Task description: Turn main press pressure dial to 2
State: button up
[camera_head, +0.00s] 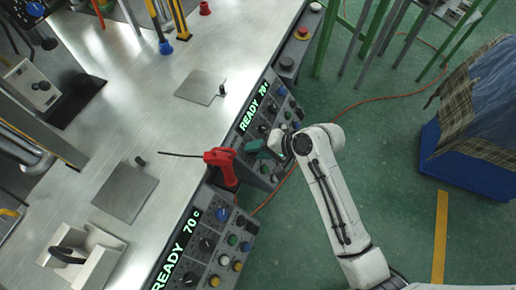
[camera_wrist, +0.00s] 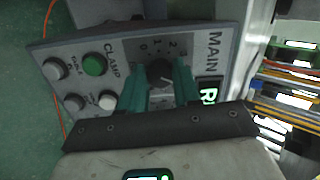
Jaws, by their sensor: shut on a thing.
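The pressure dial (camera_wrist: 159,71) is a dark knob on the grey control panel labelled MAIN, with the numbers 0, 1 and 2 readable around its far side. My gripper (camera_wrist: 160,80) has teal fingers, one on each side of the dial, and is shut on it. I cannot tell clearly which number the dial's pointer faces, as the knob is dark and partly hidden by the fingers. In the head view my gripper (camera_head: 257,149) is at the sloped front panel (camera_head: 245,150) of the press bench, and the dial is hidden there.
A green button (camera_wrist: 95,64) and other knobs sit left of the dial, near the CLAMP label. A red tool with a thin dark nozzle (camera_head: 221,164) stands close left of my gripper. A blue crate (camera_head: 460,165) is at the right. Green floor lies between.

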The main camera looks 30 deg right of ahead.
jog(key=shift+n, duration=0.3)
jog(key=n+p, duration=0.1)
jog(key=n, duration=0.2)
jog(key=shift+n, duration=0.4)
jog(key=n, duration=0.4)
jog(key=shift+h+p, duration=0.35)
jog(key=shift+h, duration=0.05)
jog(key=n, duration=0.4)
jog(key=shift+f+n, duration=0.1)
jog(key=shift+n, duration=0.3)
jog(key=n+b, duration=0.1)
jog(key=n, duration=0.2)
jog(key=shift+n+h, duration=0.4)
jog(key=shift+d, duration=0.1)
jog(key=o, duration=1.1)
jog(key=shift+c, duration=0.2)
